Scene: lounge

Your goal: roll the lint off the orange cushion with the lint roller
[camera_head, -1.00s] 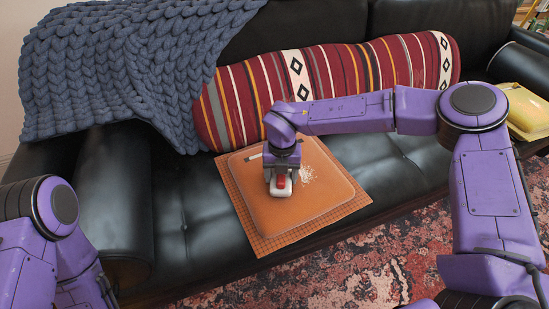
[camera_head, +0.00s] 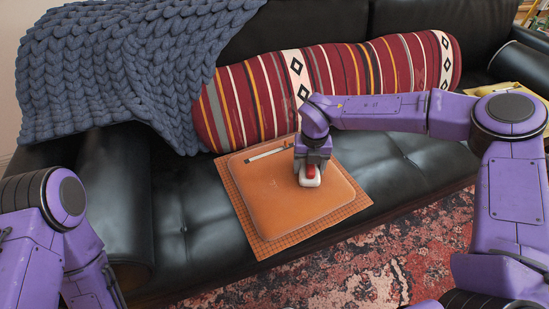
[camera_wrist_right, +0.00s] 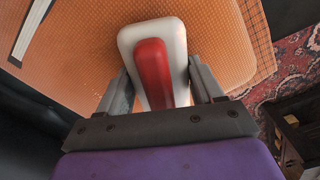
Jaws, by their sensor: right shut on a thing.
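The orange cushion (camera_head: 270,205) lies flat on a brown gridded mat (camera_head: 268,248) on the sofa seat. My right gripper (camera_head: 312,160) is shut on the lint roller (camera_head: 309,181), which is white with a red part, over the cushion's right side. In the right wrist view, the lint roller (camera_wrist_right: 153,70) sits between the two fingers of the right gripper (camera_wrist_right: 160,92), with the orange surface (camera_wrist_right: 225,50) beneath it. No white lint specks show on the visible part of the cushion; the patch under the roller is hidden. My left gripper is out of view.
A thin pale strip (camera_head: 265,153) lies at the cushion's back edge. Behind are a striped red bolster (camera_head: 265,95) and a knitted blue blanket (camera_head: 120,70). The black sofa seat (camera_head: 185,215) is clear left of the mat. A patterned rug (camera_head: 400,260) lies in front.

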